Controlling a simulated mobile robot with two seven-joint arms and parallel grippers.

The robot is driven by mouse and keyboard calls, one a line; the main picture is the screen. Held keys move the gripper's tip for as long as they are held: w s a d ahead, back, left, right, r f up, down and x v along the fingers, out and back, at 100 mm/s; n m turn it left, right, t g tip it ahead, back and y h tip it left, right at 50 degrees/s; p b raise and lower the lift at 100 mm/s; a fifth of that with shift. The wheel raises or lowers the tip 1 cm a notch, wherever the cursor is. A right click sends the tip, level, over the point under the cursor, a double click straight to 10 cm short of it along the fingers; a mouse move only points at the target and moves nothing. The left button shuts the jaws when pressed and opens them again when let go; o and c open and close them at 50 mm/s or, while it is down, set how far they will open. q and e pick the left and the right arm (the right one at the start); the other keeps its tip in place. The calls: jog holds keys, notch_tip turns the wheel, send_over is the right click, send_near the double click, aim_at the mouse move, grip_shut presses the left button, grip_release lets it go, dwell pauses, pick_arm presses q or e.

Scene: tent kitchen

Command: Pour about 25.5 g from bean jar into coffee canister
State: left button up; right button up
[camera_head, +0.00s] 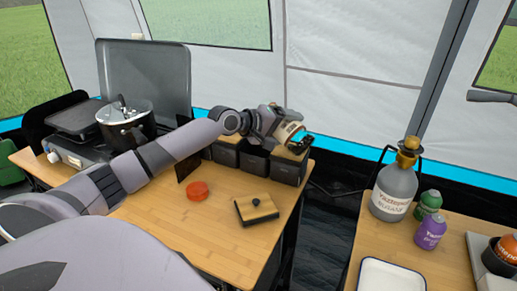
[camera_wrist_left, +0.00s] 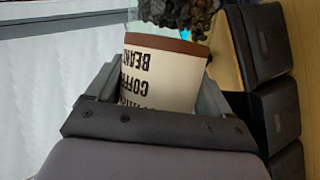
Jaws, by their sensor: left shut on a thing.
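My left gripper (camera_head: 283,128) is shut on the bean jar (camera_head: 290,133), a cream jar held tilted above the dark canisters. In the left wrist view the jar (camera_wrist_left: 160,80) shows a brown rim and "COFFEE BEANS" lettering upside down. A clump of dark beans (camera_wrist_left: 178,14) shows at its mouth. Dark square canisters stand in a row at the table's back edge, one of them near the gripper (camera_head: 288,168); which is the coffee canister, and how full it is, I cannot tell. My right gripper is not in view.
A pot (camera_head: 126,125) sits on the stove at left.

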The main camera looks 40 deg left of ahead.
pick_arm(q)
jog(key=shift+n+h, duration=0.3)
jog(key=shift+n, duration=0.1)
jog(key=shift+f+t+b, duration=0.1)
jog(key=shift+t+b, duration=0.2)
jog(key=shift+b, duration=0.05)
jog(key=shift+a+n+h+b, duration=0.1)
jog(key=shift+n+h+b, duration=0.3)
jog(key=shift+n+b, duration=0.2)
jog(key=shift+a+f+n+t+h+b, duration=0.1)
jog(key=shift+a+n+t+h+b, duration=0.25)
jog(key=shift+n+b, duration=0.35)
jog(key=shift+a+n+t+h+b, duration=0.15)
jog(key=shift+n+h+b, duration=0.35)
jog(key=shift+n, duration=0.2)
jog(key=shift+a, duration=0.1)
jog(key=shift+a+n+b, duration=0.15)
jog(key=shift+n+b, duration=0.15)
jog(key=shift+n, duration=0.1)
jog(key=shift+a+r+n+t+h, duration=0.35)
jog(key=shift+a+r+n+t, duration=0.15)
jog(key=shift+r+n, duration=0.2)
dwell(1.0)
jog(key=shift+a+f+n+t+h+b, duration=0.35)
jog(key=shift+a+n+b, duration=0.25)
jog(key=shift+n, duration=0.3)
dwell(2.2)
